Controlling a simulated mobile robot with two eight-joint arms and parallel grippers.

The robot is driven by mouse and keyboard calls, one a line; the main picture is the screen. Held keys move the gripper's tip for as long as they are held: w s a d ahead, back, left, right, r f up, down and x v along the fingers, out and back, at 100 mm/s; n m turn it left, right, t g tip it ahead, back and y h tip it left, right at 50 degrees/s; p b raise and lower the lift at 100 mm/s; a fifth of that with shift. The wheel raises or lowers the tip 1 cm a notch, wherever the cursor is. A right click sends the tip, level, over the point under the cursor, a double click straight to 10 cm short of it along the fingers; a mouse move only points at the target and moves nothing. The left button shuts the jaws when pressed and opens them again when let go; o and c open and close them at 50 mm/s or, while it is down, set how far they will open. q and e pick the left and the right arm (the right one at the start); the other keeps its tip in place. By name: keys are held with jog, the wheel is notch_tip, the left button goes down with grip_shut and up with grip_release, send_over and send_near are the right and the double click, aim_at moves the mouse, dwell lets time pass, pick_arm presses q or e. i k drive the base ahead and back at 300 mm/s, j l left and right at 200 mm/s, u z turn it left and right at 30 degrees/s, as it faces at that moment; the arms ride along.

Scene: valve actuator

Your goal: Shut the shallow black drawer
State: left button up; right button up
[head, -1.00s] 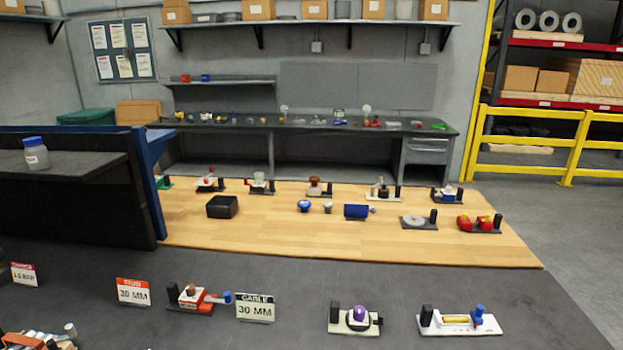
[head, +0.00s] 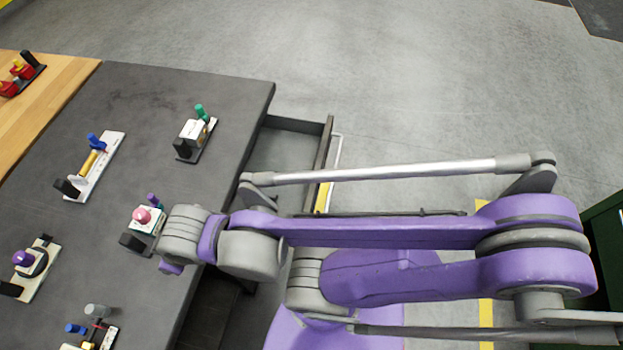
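A black drawer (head: 295,124) stands pulled out from the right side of the dark grey table. Its front panel (head: 324,150) faces right and carries a pale bar handle (head: 337,150). My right arm lies across the near part of the drawer and hides it. The arm comes in from the right and reaches over the table edge. Its end, with a purple tip at my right gripper (head: 170,267), is over the table beside a pink-knobbed fixture. The fingers cannot be made out. My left gripper is out of view.
The dark table (head: 225,90) bears several small fixtures: one with a green knob (head: 196,132), one with a blue knob (head: 92,165), the pink-knobbed one (head: 145,217) and a purple-knobbed one (head: 32,265). Grey floor (head: 430,90) beyond the drawer is clear.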

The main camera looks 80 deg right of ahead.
aim_at(282, 144)
jog(key=z, duration=1.55)
jog(key=k+z, duration=0.15)
jog(key=z, duration=0.2)
jog(key=k+l+z, duration=0.1)
jog(key=z, duration=0.25)
jog(key=k+l+z, duration=0.1)
jog(key=z, duration=0.25)
jog(key=l+u, duration=0.3)
jog(key=u, duration=0.3)
jog(key=k+l, duration=0.05)
